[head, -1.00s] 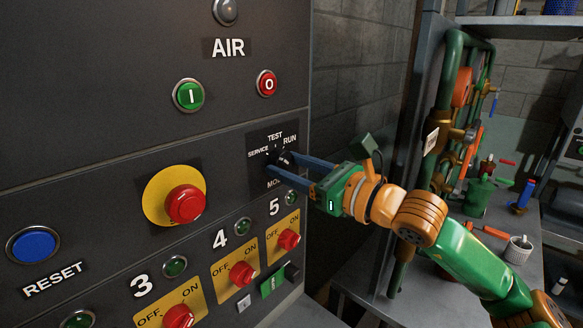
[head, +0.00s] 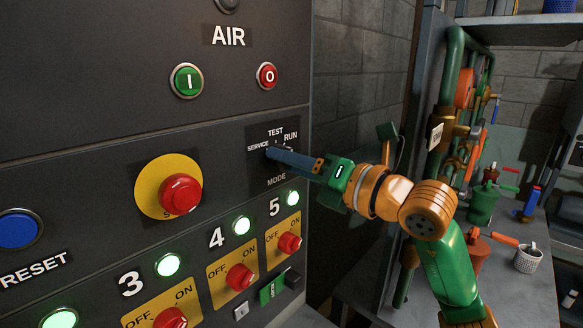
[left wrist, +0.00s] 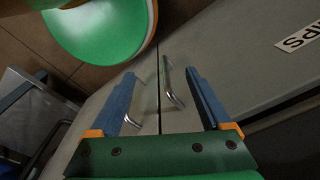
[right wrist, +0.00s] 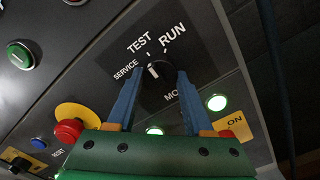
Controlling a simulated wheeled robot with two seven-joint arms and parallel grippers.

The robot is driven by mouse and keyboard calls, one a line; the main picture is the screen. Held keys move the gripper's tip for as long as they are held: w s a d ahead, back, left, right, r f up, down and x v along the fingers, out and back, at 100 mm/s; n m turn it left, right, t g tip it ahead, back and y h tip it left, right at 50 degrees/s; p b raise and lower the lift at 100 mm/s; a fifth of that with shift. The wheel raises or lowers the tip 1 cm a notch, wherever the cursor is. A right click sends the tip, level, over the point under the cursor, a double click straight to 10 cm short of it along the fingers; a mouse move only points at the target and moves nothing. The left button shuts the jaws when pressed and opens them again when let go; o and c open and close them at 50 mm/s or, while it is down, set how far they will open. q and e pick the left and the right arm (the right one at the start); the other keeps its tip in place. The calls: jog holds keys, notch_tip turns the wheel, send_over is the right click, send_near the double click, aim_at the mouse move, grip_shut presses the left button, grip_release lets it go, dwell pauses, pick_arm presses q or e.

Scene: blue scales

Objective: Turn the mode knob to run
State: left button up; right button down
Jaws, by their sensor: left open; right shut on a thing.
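The black mode knob (right wrist: 160,84) sits on the panel among the labels SERVICE, TEST, RUN and MODE. In the right wrist view its white mark points up, roughly toward TEST. My right gripper (right wrist: 160,75) is shut on the knob, with a blue finger on each side. In the head view my right gripper (head: 270,153) is seen edge-on and hides most of the knob. The RUN label (head: 291,135) is in the clear. My left gripper (left wrist: 160,73) is open and empty in the left wrist view, over a cabinet front.
A red emergency button (head: 181,194) is left of the knob. Red OFF/ON switches (head: 240,277) and lit green lamps (head: 242,226) lie below. Green pipes (head: 452,75) and a bench stand at right. Metal handles (left wrist: 172,85) lie beyond my left fingers.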

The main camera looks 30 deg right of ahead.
jog(key=m, duration=0.9)
jog(key=shift+r, duration=0.25)
jog(key=shift+m, duration=0.4)
jog(key=c, duration=0.6)
grip_release()
jog(key=o, duration=0.3)
jog(key=shift+a+f, duration=0.1)
